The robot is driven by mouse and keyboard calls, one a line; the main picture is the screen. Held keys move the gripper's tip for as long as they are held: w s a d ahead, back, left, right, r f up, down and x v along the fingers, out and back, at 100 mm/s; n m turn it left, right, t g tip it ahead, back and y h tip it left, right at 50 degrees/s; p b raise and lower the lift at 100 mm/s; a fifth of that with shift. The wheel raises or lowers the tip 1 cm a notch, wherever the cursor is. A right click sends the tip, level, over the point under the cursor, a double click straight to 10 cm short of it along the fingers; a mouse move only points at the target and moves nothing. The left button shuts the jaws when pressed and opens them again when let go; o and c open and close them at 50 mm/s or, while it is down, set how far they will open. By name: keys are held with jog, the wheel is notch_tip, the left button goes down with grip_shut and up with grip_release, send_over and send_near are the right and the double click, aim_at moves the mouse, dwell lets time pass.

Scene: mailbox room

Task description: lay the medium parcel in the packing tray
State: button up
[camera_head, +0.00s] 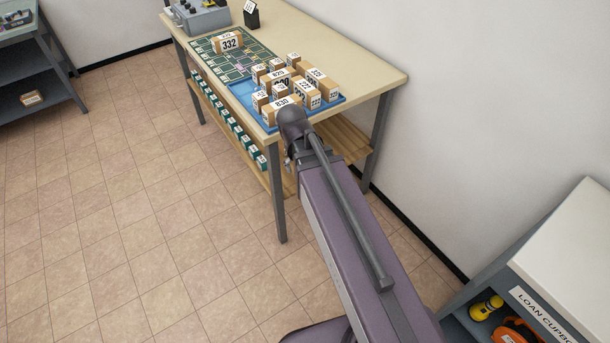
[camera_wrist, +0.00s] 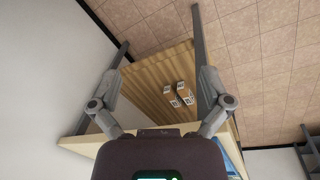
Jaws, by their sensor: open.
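Several brown parcels with white number labels (camera_head: 281,82) stand close together on a blue tray (camera_head: 242,90) on the table in the head view. One parcel labelled 332 (camera_head: 228,42) stands apart on a green gridded board. I cannot tell by sight which parcel is the medium one, or whether the blue tray is the packing tray. In the wrist view my gripper (camera_wrist: 160,72) is open, its fingers wide apart with nothing between them. Small labelled parcels (camera_wrist: 184,94) lie on the slatted lower shelf beyond it. My arm hides the gripper in the head view.
The table top (camera_head: 350,75) is bare along the wall side. Its legs and a slatted lower shelf (camera_head: 345,138) are near my arm. Green boxes (camera_head: 231,122) line the shelf. A loan cupboard (camera_head: 570,250) stands at right. The tiled floor at left is clear.

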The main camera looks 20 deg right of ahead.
jog(key=shift+s+a+f+n+y, duration=0.1)
jog(key=shift+s+n+y, duration=0.35)
jog(key=shift+s, duration=0.4)
jog(key=shift+s+a+n+y, duration=0.1)
jog(key=shift+s+n+y, duration=0.25)
jog(key=shift+s+n, duration=0.35)
